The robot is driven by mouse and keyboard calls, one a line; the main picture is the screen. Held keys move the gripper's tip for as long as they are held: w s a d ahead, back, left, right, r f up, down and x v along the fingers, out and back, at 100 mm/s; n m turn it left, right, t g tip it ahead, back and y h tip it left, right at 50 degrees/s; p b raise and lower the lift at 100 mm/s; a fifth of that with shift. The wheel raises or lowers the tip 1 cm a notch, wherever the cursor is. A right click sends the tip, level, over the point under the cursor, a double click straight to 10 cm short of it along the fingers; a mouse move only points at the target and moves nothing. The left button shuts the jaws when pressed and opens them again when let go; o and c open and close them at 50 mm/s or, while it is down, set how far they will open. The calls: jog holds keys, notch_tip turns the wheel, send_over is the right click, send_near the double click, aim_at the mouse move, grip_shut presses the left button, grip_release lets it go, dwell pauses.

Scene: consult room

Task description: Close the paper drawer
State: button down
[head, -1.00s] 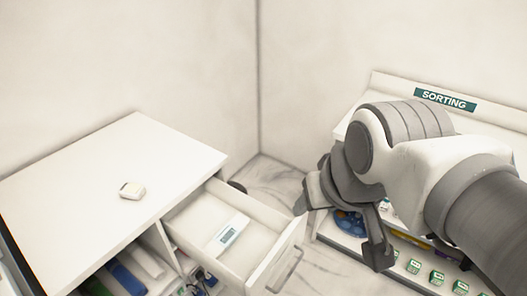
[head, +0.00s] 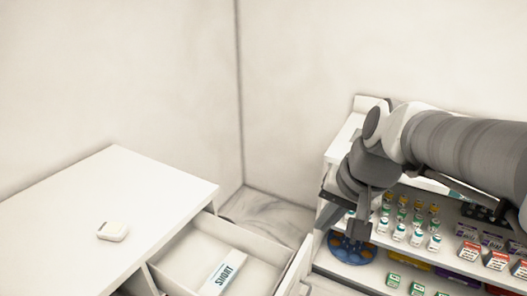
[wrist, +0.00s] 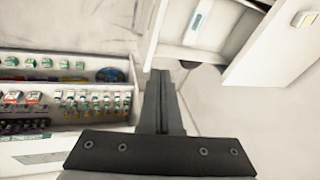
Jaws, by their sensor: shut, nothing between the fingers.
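The paper drawer (head: 180,268) is pulled out of the white cabinet (head: 125,210) at lower left in the head view. A white item with a teal lettered label (head: 222,275) lies inside it. The drawer front (head: 298,262) is at its right end; its handle is not clear. In the wrist view the open drawer (wrist: 226,32) is at the top, its front (wrist: 153,38) toward the left. My gripper (head: 357,238) is shut and empty, right of the drawer front and apart from it. Its fingertips also show in the wrist view (wrist: 160,73).
A small white box (head: 112,231) sits on the cabinet top. A stocked shelf unit (head: 335,150) with bottles, boxes and a blue round tray (head: 350,250) stands close behind and right of my gripper. Marbled floor (head: 262,208) shows between the units.

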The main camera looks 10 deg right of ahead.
aim_at(223, 223)
jog(key=w+d+f+m+y+b, duration=0.25)
jog(key=d+f+m, duration=0.25)
jog(key=f+m, duration=0.25)
jog(key=w+d+f+m+t+y+b, duration=0.1)
jog(key=w+d+f+m+b, duration=0.15)
jog(key=d+f+m, duration=0.5)
jog(key=w+d+f+m+y+b, duration=0.25)
jog(key=f+m, duration=0.25)
jog(key=f, duration=0.5)
jog(key=shift+h, duration=0.3)
jog(key=b+x, duration=0.1)
jog(key=x, duration=0.3)
jog(key=b+x, duration=0.2)
jog(key=x, duration=0.2)
jog(key=a+r+b+x, duration=0.1)
jog(key=x, duration=0.3)
jog(key=shift+w+r, duration=0.1)
jog(key=shift+w, duration=0.2)
jog(key=shift+w+a, duration=0.25)
jog(key=shift+a, duration=0.1)
